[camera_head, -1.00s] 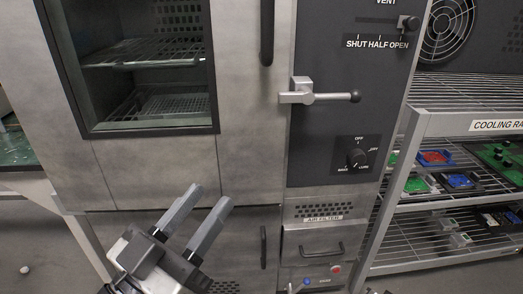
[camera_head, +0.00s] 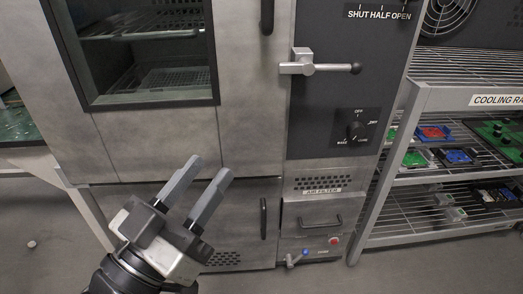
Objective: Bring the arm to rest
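My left gripper (camera_head: 208,171) shows at the lower left of the head view, in front of the oven's lower panel. Its two grey fingers point up and to the right and stand apart, with nothing between them. My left arm comes in from the bottom edge. The oven (camera_head: 160,140) is a grey steel cabinet with a window and wire racks inside. My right gripper is not in view.
A dark control panel with a lever handle (camera_head: 318,68) and a round dial (camera_head: 357,131) is right of the door. Below are an air filter drawer (camera_head: 319,214) and a red button (camera_head: 334,240). A cooling rack (camera_head: 430,180) with trays stands at the right.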

